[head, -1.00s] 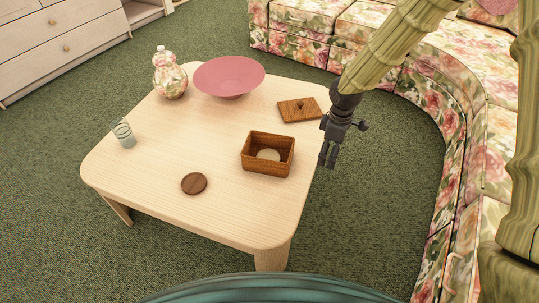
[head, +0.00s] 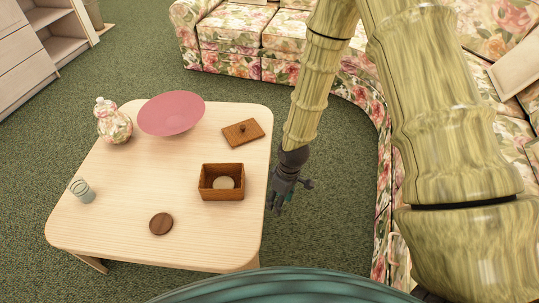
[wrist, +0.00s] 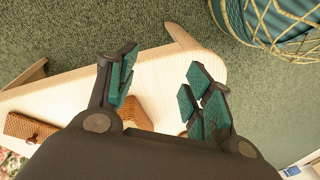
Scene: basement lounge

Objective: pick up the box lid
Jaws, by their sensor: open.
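The box lid (head: 243,132), a flat brown wooden square with a small dark knob, lies on the table's far right part, behind the open box. In the wrist view the lid (wrist: 27,128) shows at the lower left, with its knob. The open wooden box (head: 222,195) stands nearer on the table, with a pale round thing inside. My gripper (head: 277,206) is just off the table's right edge, beside the box and apart from the lid. In the wrist view my gripper (wrist: 160,95) has its fingers spread and nothing between them; its palm hides part of the box (wrist: 133,112).
The light wooden table (head: 120,195) also holds a pink bowl (head: 171,113), a patterned jar (head: 113,123), a glass (head: 82,190) and a dark round disc (head: 161,223). A floral sofa (head: 225,45) curves behind and right. Green carpet lies between.

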